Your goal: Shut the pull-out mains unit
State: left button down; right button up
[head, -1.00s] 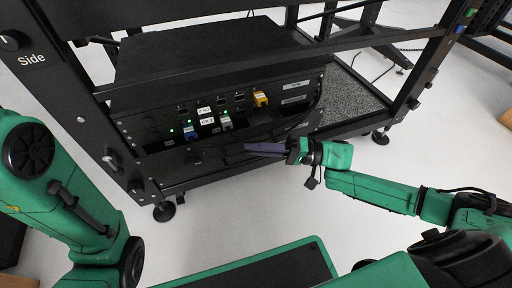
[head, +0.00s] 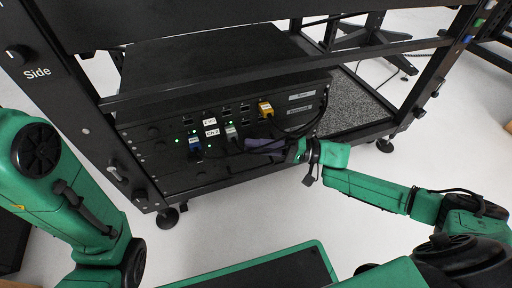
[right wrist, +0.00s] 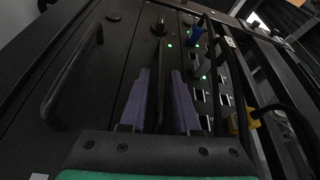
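The pull-out mains unit (head: 205,175) is a black, low unit at the bottom of the rack, below the panel with green lights. Its front looks close to flush with the rack in the head view; whether a small gap is left I cannot tell. My right gripper (head: 262,145) has purple fingers and is at the right part of the rack front. In the right wrist view the two fingers of the right gripper (right wrist: 163,100) are apart, with a thin black strip or cable showing between them. Contact with the unit is unclear. My left gripper is outside the views.
The panel above carries a blue plug (head: 194,144), a grey plug (head: 231,133) and a yellow plug (head: 265,109) with black cables hanging near my right fingers. A black handle (right wrist: 72,75) stands out in the right wrist view. The pale floor (head: 250,215) before the rack is clear.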

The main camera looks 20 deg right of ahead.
jog(key=shift+s+a, duration=0.1)
dwell(0.3)
jog(key=shift+s+d+p, duration=0.15)
jog(key=shift+d+p, duration=0.25)
jog(key=shift+d, duration=0.15)
jog(key=p+v, duration=0.4)
jog(key=v, duration=0.9)
jog(key=shift+d, duration=0.25)
jog(key=shift+f, duration=0.1)
